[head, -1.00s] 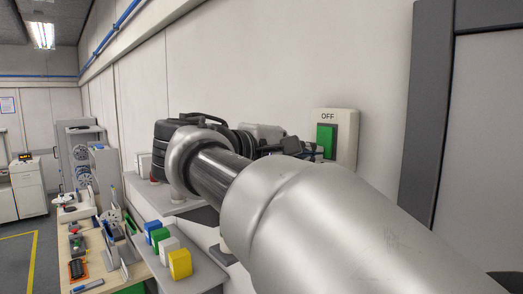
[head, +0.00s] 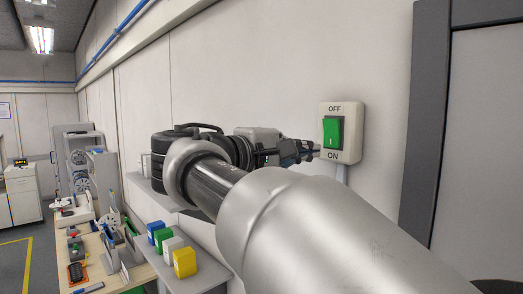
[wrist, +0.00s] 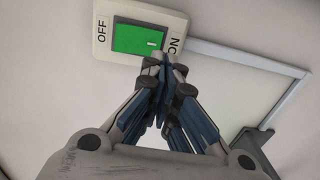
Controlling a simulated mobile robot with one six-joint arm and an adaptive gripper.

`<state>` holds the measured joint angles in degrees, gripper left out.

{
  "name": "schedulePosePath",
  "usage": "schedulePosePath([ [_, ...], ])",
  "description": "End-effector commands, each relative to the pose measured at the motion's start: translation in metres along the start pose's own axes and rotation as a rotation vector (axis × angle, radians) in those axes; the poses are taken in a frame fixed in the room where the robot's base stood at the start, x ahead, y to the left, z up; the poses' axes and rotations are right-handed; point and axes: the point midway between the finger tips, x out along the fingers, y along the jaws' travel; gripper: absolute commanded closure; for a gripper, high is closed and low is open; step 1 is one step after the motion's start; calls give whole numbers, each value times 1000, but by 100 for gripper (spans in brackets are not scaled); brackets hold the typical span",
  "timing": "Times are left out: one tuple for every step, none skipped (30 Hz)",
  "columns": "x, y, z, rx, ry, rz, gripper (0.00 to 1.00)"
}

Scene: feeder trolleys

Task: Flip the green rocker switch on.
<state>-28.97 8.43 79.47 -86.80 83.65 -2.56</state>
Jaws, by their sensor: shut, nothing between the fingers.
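The green rocker switch (head: 333,131) sits in a pale plate (head: 355,118) on the wall, with OFF above it and ON below. A white mark shows on its lower half. I cannot tell surely which half is pressed in. My gripper (head: 315,150) is shut and empty, its tips by the lower left side of the plate. In the wrist view, the green rocker (wrist: 133,39) lies ahead, and my gripper's closed tips (wrist: 163,57) overlap the plate's ON end, partly covering the ON label. Whether they touch it is unclear.
A grey conduit (wrist: 240,57) runs from the plate's ON end along the wall. A dark grey frame (head: 425,120) stands right of the switch. A grey shelf (head: 205,268) with yellow, white, green and blue blocks is below my arm. The wall around the switch is clear.

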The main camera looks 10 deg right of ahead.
Motion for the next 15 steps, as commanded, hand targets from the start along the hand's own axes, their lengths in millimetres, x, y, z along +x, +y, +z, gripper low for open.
schedulePosePath([
  [-18, -5, -3, 1, 13, 0, 100],
  [-25, -6, -3, 2, 14, 0, 100],
  [-35, -8, -3, 1, 13, 0, 100],
  [-41, -9, -2, 1, 13, 0, 100],
  [-48, -10, -2, 1, 12, 0, 100],
  [-56, -12, -2, 1, 11, 0, 100],
  [-61, -13, -2, 1, 11, 0, 100],
  [-66, -13, -2, 1, 10, 0, 100],
  [-73, -14, -2, 1, 10, 0, 100],
  [-77, -15, -2, 1, 10, 0, 100],
  [-80, -16, -1, 1, 9, 0, 100],
  [-85, -16, -2, 0, 9, 0, 100],
  [-87, -17, -1, 1, 9, 0, 100],
  [-89, -17, -1, 1, 8, 0, 100],
  [-92, -17, -1, 1, 7, 0, 100],
])
